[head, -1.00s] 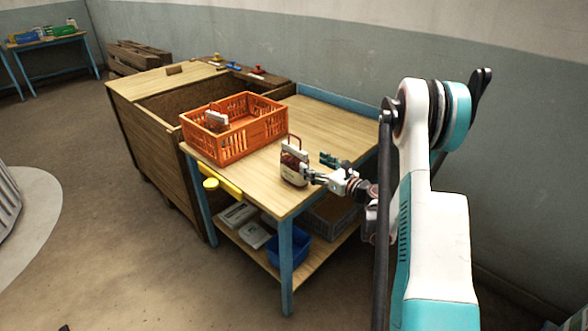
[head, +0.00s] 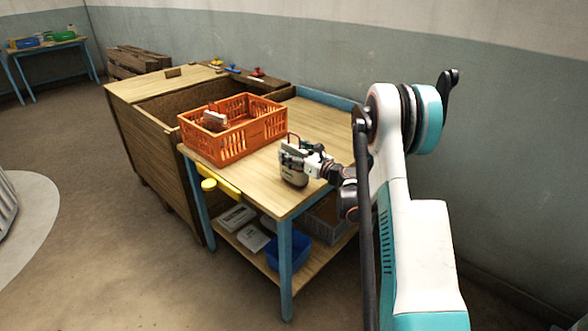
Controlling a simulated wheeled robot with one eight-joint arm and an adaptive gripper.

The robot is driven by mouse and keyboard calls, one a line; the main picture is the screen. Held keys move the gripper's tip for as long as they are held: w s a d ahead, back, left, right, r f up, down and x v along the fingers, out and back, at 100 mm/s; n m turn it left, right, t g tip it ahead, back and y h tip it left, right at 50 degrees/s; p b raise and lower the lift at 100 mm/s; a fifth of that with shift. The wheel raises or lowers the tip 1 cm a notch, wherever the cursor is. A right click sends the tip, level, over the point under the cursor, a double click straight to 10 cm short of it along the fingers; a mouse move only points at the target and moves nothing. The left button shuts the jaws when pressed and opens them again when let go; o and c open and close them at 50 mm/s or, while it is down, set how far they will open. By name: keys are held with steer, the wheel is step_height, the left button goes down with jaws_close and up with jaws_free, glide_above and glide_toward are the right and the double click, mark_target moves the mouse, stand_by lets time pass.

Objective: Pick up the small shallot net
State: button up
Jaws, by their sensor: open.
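A small net sack (head: 294,178) with a pale label band and a thin reddish handle loop stands upright near the front of the wooden table (head: 325,120). I take it for the shallot net; the label is too small to read. My gripper (head: 297,154) is open at the sack's upper part, reaching in from the right. It covers much of the sack's top, and I cannot tell whether the fingers touch it.
An orange slatted crate (head: 236,146) stands left of the sack, with a pale-labelled item (head: 214,120) inside. A deep wooden bin (head: 150,140) adjoins the table. A blue tub (head: 290,252) sits on the lower shelf. The tabletop's back is clear.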

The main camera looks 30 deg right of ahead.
jaws_close()
steer(key=shift+r, duration=0.2)
